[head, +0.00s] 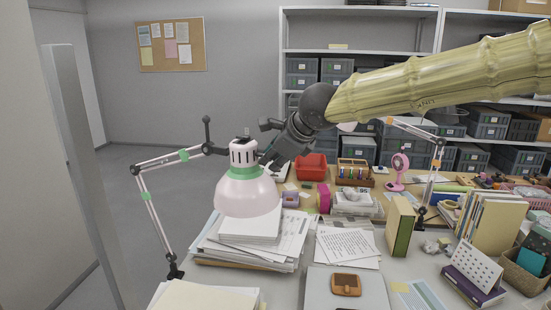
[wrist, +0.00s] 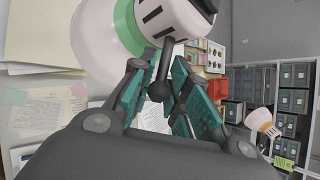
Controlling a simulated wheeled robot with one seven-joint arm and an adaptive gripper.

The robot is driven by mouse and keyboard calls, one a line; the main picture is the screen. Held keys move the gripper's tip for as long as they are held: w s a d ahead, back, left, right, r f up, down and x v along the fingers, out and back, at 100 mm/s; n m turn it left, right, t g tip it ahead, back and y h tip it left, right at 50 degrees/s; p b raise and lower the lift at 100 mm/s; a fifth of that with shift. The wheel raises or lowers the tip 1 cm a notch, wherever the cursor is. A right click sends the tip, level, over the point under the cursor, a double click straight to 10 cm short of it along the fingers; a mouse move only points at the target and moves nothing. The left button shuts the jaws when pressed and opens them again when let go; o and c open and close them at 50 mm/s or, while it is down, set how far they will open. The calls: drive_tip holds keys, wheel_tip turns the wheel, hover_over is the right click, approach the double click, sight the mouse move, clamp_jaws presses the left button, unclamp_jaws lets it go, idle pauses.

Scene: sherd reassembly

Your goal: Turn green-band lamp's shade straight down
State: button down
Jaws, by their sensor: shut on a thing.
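The green-band lamp stands at the left of the desk, with green bands on its jointed arm (head: 147,196). Its pale pink shade (head: 248,196) has a green ring near the top and a white slotted cap. The shade's opening faces down, tilted slightly if at all, above a paper stack. My gripper (head: 270,158) reaches in from the right at the cap's side. In the wrist view, my gripper's teal pads (wrist: 160,95) close around a dark rod with a ball end (wrist: 160,90) that sticks out from the shade's cap (wrist: 168,20).
A paper stack (head: 250,238) lies under the shade. A second lamp with orange bands (head: 437,160) stands at the right. Books (head: 400,226), a red bin (head: 311,167) and a pink fan (head: 399,170) crowd the desk. Open floor lies left.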

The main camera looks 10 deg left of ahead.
drive_tip(key=c, duration=1.5)
unclamp_jaws()
drive_tip(key=shift+a, duration=0.1)
drive_tip(key=shift+c, duration=0.2)
drive_tip(key=v, duration=1.2)
